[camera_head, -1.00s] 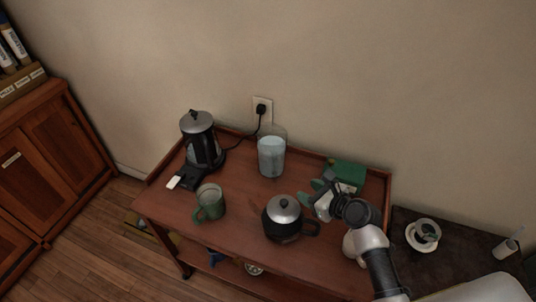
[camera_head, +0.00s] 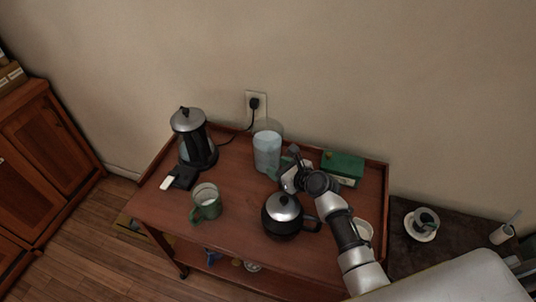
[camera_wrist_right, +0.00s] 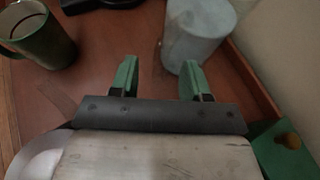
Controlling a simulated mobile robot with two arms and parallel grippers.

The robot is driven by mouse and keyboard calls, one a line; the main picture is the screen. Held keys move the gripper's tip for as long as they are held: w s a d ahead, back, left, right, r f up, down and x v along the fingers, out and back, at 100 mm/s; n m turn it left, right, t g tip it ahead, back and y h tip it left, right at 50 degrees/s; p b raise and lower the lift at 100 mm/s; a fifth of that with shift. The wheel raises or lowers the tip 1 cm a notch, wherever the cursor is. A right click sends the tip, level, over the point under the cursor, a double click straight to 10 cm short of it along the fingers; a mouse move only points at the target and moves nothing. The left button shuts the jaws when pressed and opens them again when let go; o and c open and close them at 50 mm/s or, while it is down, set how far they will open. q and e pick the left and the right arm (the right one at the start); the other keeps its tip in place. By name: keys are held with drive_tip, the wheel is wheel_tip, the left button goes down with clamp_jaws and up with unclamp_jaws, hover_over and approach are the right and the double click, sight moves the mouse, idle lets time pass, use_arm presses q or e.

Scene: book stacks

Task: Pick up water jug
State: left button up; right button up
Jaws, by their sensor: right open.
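The water jug (camera_head: 267,152) is a clear, upright container with pale bluish water, standing on the wooden cart near its back edge. It also shows in the right wrist view (camera_wrist_right: 198,35), just beyond the fingers and toward the right one. My right gripper (camera_head: 282,168) is open and empty, just to the right of and in front of the jug. Its two green fingertips (camera_wrist_right: 157,76) show apart in the right wrist view, with nothing between them but the cart top. My left gripper is not in view.
The cart (camera_head: 240,183) also holds a black electric kettle (camera_head: 194,140), a green mug (camera_head: 205,203), a dark teapot (camera_head: 284,216) close to my right arm, and a green box (camera_head: 343,168). A dark side table (camera_head: 400,250) with a cup stands to the right.

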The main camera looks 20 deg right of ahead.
drive_tip(key=shift+x, duration=1.15)
clamp_jaws()
idle(0.5)
drive_tip(key=shift+w+r, duration=0.1)
drive_tip(key=shift+r, duration=0.1)
